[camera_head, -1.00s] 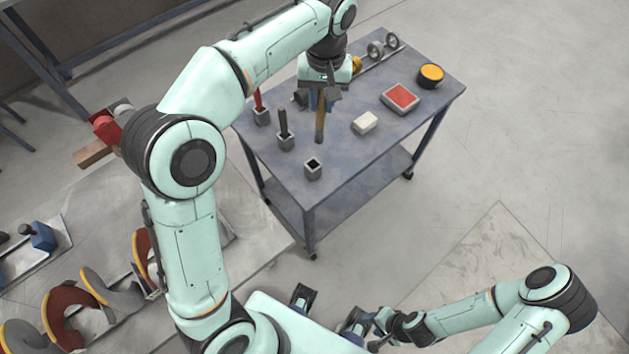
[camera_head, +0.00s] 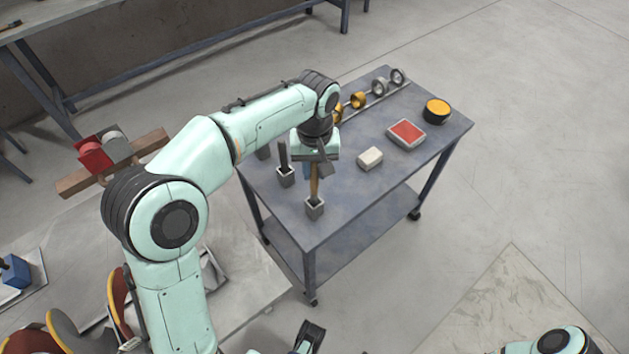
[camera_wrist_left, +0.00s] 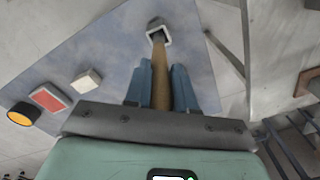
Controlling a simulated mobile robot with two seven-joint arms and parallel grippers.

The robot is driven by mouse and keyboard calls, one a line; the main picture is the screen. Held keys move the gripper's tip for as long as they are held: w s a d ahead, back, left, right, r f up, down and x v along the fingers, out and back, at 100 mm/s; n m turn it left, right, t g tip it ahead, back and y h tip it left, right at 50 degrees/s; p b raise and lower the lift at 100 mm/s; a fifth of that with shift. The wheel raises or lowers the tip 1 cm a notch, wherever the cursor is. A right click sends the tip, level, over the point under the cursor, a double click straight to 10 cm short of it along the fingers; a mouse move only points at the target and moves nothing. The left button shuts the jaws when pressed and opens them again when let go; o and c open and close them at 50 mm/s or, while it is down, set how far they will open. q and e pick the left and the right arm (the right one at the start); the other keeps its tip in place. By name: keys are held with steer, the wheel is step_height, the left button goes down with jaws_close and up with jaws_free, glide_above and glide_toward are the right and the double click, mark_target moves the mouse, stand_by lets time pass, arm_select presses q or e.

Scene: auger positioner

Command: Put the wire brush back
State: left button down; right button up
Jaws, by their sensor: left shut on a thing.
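The wire brush shows as a wooden handle (camera_head: 314,188), upright, with a dark head partly hidden at my gripper. My left gripper (camera_wrist_left: 160,78) is shut on the handle, its blue fingers on either side; it also shows in the head view (camera_head: 311,168). A small grey square holder (camera_head: 314,208) stands on the table directly under the handle. The handle's lower end meets the holder's opening, also in the left wrist view (camera_wrist_left: 158,33). How deep it sits I cannot tell.
On the blue-grey table (camera_head: 350,205), a holder with a dark upright tool (camera_head: 284,165) stands close left of the gripper. A white block (camera_head: 370,158), a red-topped box (camera_head: 406,134) and a yellow-topped round tin (camera_head: 437,110) lie to the right. Rings on a rack (camera_head: 378,88) are behind.

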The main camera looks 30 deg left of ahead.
mark_target(314, 193)
arm_select(q)
steer(key=shift+f+b, duration=0.45)
steer(key=shift+f, duration=1.75)
steer(key=shift+f, duration=0.2)
steer(key=c, duration=0.9)
jaws_free()
steer(key=shift+c, duration=0.2)
steer(key=shift+r, duration=0.15)
step_height(314, 193, up, 12)
steer(key=p, duration=0.3)
steer(key=shift+r, duration=0.1)
